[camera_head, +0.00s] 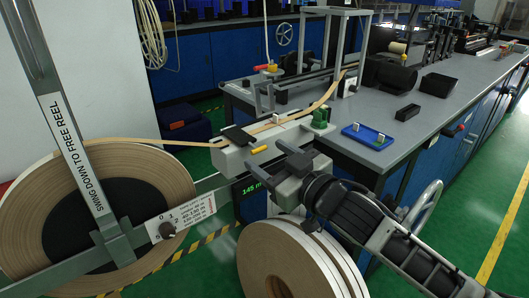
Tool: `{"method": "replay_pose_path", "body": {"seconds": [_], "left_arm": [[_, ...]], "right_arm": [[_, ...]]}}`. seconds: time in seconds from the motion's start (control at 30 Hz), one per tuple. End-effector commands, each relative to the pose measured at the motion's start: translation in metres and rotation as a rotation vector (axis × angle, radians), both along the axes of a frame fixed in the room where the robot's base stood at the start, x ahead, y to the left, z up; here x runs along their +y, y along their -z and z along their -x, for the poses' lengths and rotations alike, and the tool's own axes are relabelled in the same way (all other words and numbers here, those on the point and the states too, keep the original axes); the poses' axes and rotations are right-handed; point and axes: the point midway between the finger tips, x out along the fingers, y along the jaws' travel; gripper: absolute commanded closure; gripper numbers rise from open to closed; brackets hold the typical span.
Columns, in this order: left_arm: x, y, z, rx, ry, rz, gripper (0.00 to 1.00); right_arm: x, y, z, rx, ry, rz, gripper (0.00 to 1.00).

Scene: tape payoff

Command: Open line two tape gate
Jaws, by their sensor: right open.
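A tall grey bar (73,150), labelled "SWING DOWN TO FREE REEL", stands upright, leaning slightly, in front of a large tan tape reel (25,205) at the left. Its foot meets a grey horizontal rail (75,272). A round dark knob (167,230) sits on a white marked plate on that rail. Tape runs from the reel to a pale guide block (235,155) with a black flap and a yellow tab (259,149). My right gripper (283,150) is open beside this block, right of the yellow tab, far from the bar. Whether it touches the block is unclear. My left gripper is out of view.
More tape reels (290,262) stand below my right gripper. A green display reads about 145 m. The grey bench (430,120) carries a blue tray (367,136), black bins (437,84) and a metal frame. Green floor is open at the right.

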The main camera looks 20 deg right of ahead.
Motion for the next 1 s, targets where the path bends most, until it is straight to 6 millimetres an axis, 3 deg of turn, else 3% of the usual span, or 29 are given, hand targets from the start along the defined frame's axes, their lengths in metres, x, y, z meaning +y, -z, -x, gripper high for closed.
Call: {"method": "replay_pose_path", "body": {"seconds": [0.2,0.5,0.57,0.73,1.0], "left_arm": [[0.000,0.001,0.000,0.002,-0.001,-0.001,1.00],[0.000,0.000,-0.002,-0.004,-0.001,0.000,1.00],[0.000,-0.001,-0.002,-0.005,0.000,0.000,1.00],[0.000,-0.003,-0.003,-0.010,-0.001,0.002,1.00],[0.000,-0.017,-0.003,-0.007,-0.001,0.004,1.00]], "right_arm": [[0.007,0.000,-0.019,-0.001,0.000,-0.001,0.39],[0.008,0.001,-0.021,0.001,0.000,-0.001,0.39],[0.008,0.001,-0.021,0.001,0.000,-0.001,0.53],[0.007,0.000,-0.021,0.001,0.000,-0.001,0.99],[0.004,-0.008,-0.026,0.029,0.006,0.009,1.00]]}}
